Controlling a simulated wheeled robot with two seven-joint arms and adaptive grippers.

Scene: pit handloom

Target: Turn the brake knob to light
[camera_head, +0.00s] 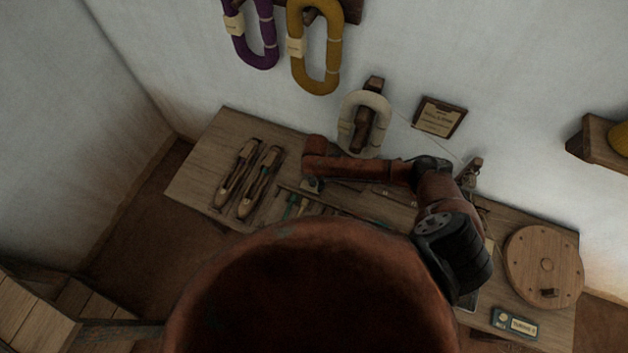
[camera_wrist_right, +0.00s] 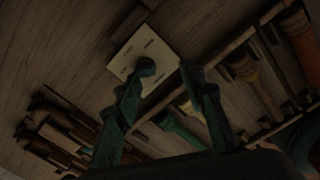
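The brake knob (camera_wrist_right: 145,68) is a small dark round knob on a pale square plate (camera_wrist_right: 143,48) with small dark markings, too blurred to read. In the right wrist view it lies between my right gripper's fingertips (camera_wrist_right: 160,78), closer to the left finger. The green fingers are spread apart, and I cannot tell whether one touches the knob. In the head view my right arm reaches over the wooden table (camera_head: 200,180), and the green fingers of the right gripper (camera_head: 296,207) point down at it. The knob cannot be made out there. My left gripper is not in view.
Two wooden shuttles (camera_head: 236,176) lie left of the gripper. A round wooden disc (camera_head: 545,266) and a blue labelled box (camera_head: 514,322) are at the table's right. A pale yarn hank (camera_head: 350,120) hangs behind.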

